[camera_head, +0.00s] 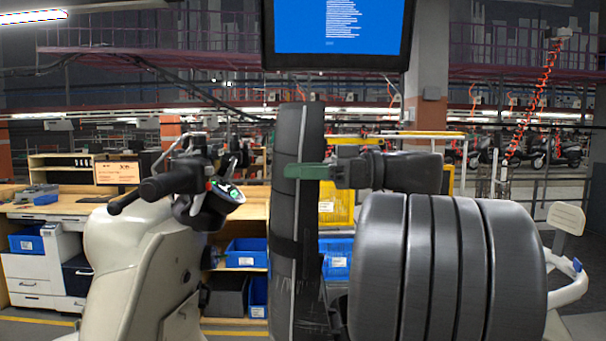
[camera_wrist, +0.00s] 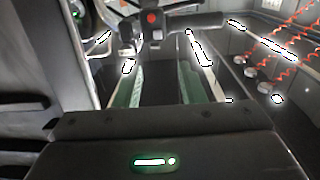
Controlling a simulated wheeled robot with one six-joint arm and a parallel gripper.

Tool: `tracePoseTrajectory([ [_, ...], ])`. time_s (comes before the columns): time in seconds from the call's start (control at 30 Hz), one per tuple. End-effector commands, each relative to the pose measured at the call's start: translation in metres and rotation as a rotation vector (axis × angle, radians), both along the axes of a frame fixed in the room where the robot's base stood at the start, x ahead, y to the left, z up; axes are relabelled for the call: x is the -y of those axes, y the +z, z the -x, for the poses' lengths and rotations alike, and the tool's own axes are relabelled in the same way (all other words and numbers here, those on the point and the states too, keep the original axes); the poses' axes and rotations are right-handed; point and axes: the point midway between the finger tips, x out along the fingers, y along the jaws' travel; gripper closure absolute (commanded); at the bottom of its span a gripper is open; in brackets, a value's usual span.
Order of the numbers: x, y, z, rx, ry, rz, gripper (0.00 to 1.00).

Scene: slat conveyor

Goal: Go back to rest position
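My gripper (camera_head: 303,171) is at the middle of the head view, pointing left, with a green finger in front of a tall black tyre-like shape (camera_head: 296,235). In the wrist view my gripper (camera_wrist: 161,88) has its two green fingers apart, with a dark gap between them and nothing seen held. A cream scooter (camera_head: 140,265) stands at the left, apart from the fingers. Its handlebar (camera_head: 168,183) shows to the left of my gripper. A handlebar with a red button (camera_wrist: 152,20) appears beyond the fingers in the wrist view.
Several black rounded bands (camera_head: 445,270) fill the lower right, close below my gripper. A monitor (camera_head: 338,28) hangs overhead. The air above my gripper looks clear up to the monitor.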

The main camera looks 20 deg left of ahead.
Motion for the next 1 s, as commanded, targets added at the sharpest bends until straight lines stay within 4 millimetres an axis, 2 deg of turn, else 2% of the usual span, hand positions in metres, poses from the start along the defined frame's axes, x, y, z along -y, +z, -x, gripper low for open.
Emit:
tracePoseTrajectory([
  [0.13,-0.006,0.001,0.002,0.000,0.001,0.000,0.64],
  [0.27,-0.020,0.001,0.006,0.000,0.003,0.000,0.64],
  [0.8,-0.103,0.002,0.030,0.000,0.003,0.000,0.64],
  [1.0,-0.126,0.001,0.036,0.001,0.001,0.000,0.64],
])
